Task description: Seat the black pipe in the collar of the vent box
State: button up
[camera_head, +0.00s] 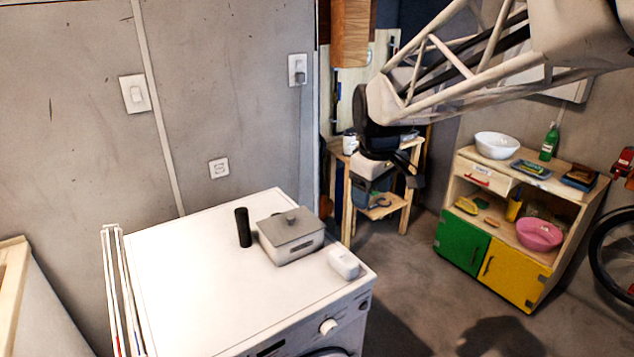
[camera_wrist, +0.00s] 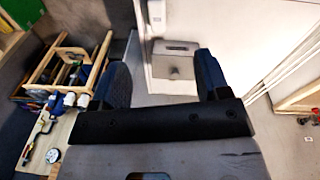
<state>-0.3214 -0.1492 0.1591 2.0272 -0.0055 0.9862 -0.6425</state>
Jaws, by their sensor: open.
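The black pipe (camera_head: 243,227) stands upright on the white washing machine top, just left of the vent box and apart from it. The vent box (camera_head: 290,240) is a squat grey box with a small raised part on its lid; whether that is the collar I cannot tell. In the wrist view, a grey boxy shape (camera_wrist: 175,47) between the fingers looks like the box; I cannot make out the pipe there. My gripper (camera_head: 392,180) is open and empty, raised to the right of the machine. Its two dark fingers are spread in the wrist view (camera_wrist: 162,68).
A small white object (camera_head: 343,264) sits on the machine top (camera_head: 185,285) near its front right corner. A white rack (camera_head: 113,290) stands at its left edge. A wooden stand (camera_head: 348,205) is behind my gripper. The top's left side is clear.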

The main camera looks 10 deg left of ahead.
jog(key=w+a+f+n, duration=0.25)
jog(key=w+a, duration=0.35)
jog(key=a, duration=0.3)
jog(key=n+g, duration=0.1)
jog(key=n, duration=0.9)
send_over(241, 210)
jog(key=shift+m, duration=0.25)
jog(key=f, duration=1.2)
jog(key=shift+s+a+f, duration=0.1)
jog(key=shift+s+f, duration=0.15)
jog(key=shift+s, duration=0.05)
jog(key=shift+f, duration=1.3)
jog(key=shift+w+f, duration=0.15)
jog(key=shift+f, duration=2.45)
